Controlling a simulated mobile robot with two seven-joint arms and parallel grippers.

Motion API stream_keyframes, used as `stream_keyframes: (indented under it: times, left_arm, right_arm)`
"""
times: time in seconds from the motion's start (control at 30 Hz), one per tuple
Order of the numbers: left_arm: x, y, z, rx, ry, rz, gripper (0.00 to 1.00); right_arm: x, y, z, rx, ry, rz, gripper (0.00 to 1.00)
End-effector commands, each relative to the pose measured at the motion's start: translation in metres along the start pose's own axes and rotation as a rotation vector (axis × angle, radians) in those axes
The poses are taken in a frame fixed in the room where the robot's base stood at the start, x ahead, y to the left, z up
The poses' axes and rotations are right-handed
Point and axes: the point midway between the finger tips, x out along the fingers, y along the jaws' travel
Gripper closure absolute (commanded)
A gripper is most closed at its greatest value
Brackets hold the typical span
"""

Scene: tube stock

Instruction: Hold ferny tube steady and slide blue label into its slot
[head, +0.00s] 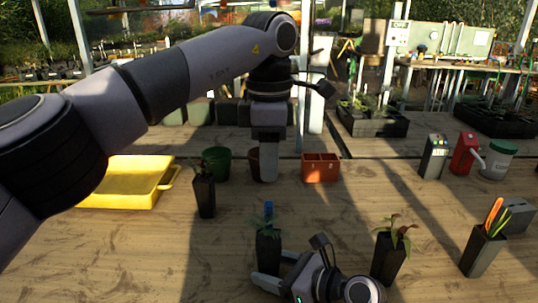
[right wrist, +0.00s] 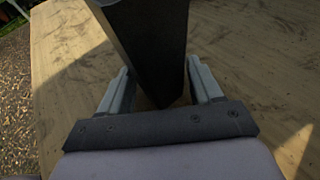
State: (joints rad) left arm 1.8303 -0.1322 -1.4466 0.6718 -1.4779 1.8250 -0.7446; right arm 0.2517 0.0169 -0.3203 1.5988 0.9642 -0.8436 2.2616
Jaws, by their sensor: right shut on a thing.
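The ferny tube (head: 268,252) is a dark, narrow square pot with green foliage, upright at the front middle of the bench. The blue label (head: 268,210) stands upright at its top among the leaves; its lower end is hidden. My right gripper (head: 277,272) is low at the tube, shut on it. In the right wrist view the dark tube (right wrist: 152,40) is between the fingers (right wrist: 160,88). My left gripper (head: 267,178) points down behind and above the blue label, apart from it in the picture. Its fingers overlap, so its opening does not show.
A dark plant tube (head: 205,197) stands left, a red-leaved one (head: 389,258) right. A black holder (head: 482,252) with orange and green labels is far right. Behind are a yellow tray (head: 120,187), a green pot (head: 217,162) and a terracotta box (head: 320,168).

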Motion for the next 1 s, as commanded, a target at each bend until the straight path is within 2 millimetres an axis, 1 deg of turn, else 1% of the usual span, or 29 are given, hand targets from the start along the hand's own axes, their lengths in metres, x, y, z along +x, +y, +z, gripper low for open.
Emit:
stream_keyframes:
  times: [0.1, 0.13, 0.17, 0.2, 0.23, 0.53, 0.67, 0.77, 1.0]
  left_arm:
    - [0.000, 0.000, 0.000, 0.000, 0.000, 0.000, 0.69]
    - [0.000, 0.000, 0.000, 0.000, 0.000, 0.000, 0.69]
    - [0.000, 0.000, 0.000, 0.000, 0.000, 0.000, 0.69]
    - [0.000, 0.000, 0.000, 0.000, 0.000, 0.000, 0.69]
    - [0.000, 0.000, 0.000, 0.000, 0.000, 0.000, 0.69]
    - [0.000, 0.000, 0.000, 0.000, 0.000, 0.000, 0.69]
    - [0.000, 0.000, 0.000, 0.000, 0.000, 0.000, 0.69]
    - [0.000, 0.000, 0.000, 0.000, 0.000, 0.000, 0.69]
    - [0.000, 0.000, 0.000, 0.000, 0.000, 0.000, 0.69]
  right_arm:
    - [0.000, 0.000, -0.001, 0.000, 0.002, 0.000, 0.53]
    - [0.000, 0.000, -0.001, 0.000, 0.002, 0.000, 0.32]
    - [0.000, 0.000, -0.001, 0.000, 0.002, 0.000, 0.23]
    - [0.000, 0.000, -0.001, 0.000, 0.002, 0.000, 0.10]
    - [0.000, 0.000, -0.001, 0.000, 0.001, 0.000, 0.06]
    - [-0.001, 0.000, 0.000, 0.000, 0.001, 0.000, 0.06]
    - [-0.009, 0.000, -0.001, 0.000, 0.001, -0.001, 0.06]
    - [-0.022, -0.001, -0.001, 0.000, 0.001, -0.002, 0.06]
    - [-0.067, 0.000, -0.001, -0.001, 0.003, -0.001, 0.06]
